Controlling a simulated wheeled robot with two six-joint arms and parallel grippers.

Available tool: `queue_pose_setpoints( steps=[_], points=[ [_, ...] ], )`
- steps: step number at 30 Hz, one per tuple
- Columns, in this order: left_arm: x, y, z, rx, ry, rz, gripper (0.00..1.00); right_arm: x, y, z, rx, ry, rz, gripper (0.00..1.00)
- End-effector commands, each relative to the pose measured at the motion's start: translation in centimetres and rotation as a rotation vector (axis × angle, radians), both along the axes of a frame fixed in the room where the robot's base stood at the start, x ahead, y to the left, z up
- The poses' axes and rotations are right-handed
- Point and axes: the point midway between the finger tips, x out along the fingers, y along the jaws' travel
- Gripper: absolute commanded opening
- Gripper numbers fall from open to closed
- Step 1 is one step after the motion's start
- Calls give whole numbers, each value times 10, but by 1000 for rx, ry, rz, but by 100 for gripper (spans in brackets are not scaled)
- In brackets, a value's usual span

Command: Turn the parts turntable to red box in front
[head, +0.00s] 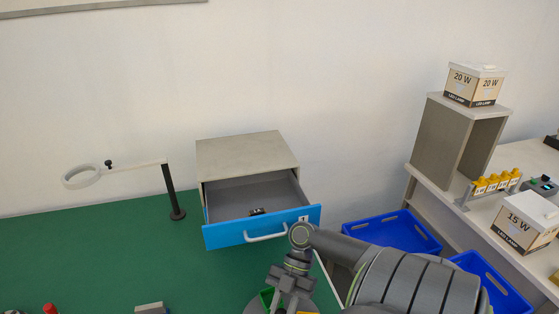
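My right arm comes in from the right and bends down, with its gripper (285,303) at the bottom edge, pointing down over what looks like the rim of a round grey parts turntable (252,307). A small green box (266,297) shows on the turntable beside the gripper. The gripper's fingertips are cut off or hidden, so I cannot tell whether it is open or touching anything. Most of the turntable is below the frame or behind my arm, and no red box can be made out on it. My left gripper is out of view.
A grey cabinet (245,150) with an open blue-fronted drawer (225,236) stands behind the gripper. A magnifier lamp (173,190) stands left. A small red-topped item (50,309) is at the bottom left. Blue crates (425,240) lie right. The green mat (100,255) is mostly clear.

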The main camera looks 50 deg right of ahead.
Motion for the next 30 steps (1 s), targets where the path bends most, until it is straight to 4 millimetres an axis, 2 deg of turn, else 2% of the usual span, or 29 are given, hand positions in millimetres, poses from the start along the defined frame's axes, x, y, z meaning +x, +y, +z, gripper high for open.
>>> queue_pose_setpoints(
  steps=[7, 8, 12, 13, 23, 26, 30],
  points=[
    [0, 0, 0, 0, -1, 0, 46, 0, 0, 0, 0, 1, 0, 0],
    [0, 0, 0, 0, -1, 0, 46, 0, 0, 0, 0, 1, 0, 26],
    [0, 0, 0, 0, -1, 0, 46, 0, 0, 0, 0, 1, 0, 44],
    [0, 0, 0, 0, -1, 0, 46, 0, 0, 0, 0, 1, 0, 46],
    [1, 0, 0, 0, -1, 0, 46, 0, 0, 3, -2, 0, 0, 46],
    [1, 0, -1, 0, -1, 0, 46, 0, -1, 13, -4, -2, 2, 46],
    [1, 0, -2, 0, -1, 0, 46, 0, -2, 36, -7, -2, 4, 46]
  ],
)
